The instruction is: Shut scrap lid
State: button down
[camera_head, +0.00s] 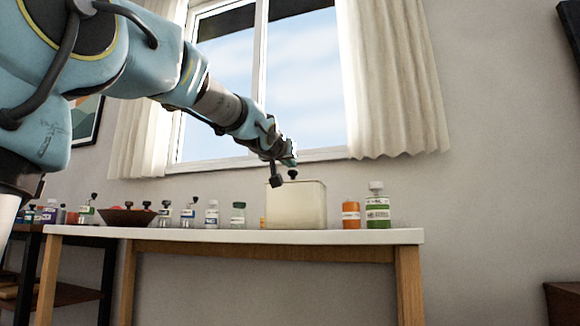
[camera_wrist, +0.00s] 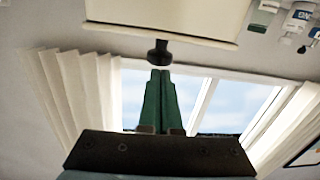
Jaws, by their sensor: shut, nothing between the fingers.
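A cream scrap bin (camera_head: 297,207) stands on the table in the head view, right of the middle. Its near wall fills the top middle of the wrist view (camera_wrist: 160,15). A black knob (camera_head: 293,174) shows just above the bin's top edge, and it also shows in the wrist view (camera_wrist: 158,52). I cannot tell from here whether the lid lies flush, as its top is hidden. My gripper (camera_head: 290,161) is above the bin, close to the knob. Its green fingers (camera_wrist: 160,73) are together and empty, with the tips pointing at the knob; contact is unclear.
An orange jar (camera_head: 351,215) and a green-labelled bottle (camera_head: 377,207) stand right of the bin. A green-lidded jar (camera_head: 238,214), several bottles and a brown bowl (camera_head: 128,217) stand to its left on the white tabletop (camera_head: 400,236). The window and curtains are behind.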

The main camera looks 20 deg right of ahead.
jog(key=shift+s+a+f+b, duration=0.1)
jog(key=shift+s+f+b, duration=0.05)
jog(key=shift+f+b, duration=0.25)
jog(key=shift+s+a+f+b, duration=0.1)
jog(key=shift+f+b, duration=0.2)
jog(key=shift+f, duration=0.1)
jog(key=shift+f, duration=0.3)
notch_tip(320, 180, up, 6)
jog(key=p, duration=0.5)
jog(key=s+a+f, duration=0.4)
jog(key=s+a, duration=0.2)
jog(key=s, duration=0.1)
jog(key=shift+s+a+f+b, duration=0.15)
jog(key=shift+a+f+b, duration=0.05)
jog(key=shift+f+b, duration=0.1)
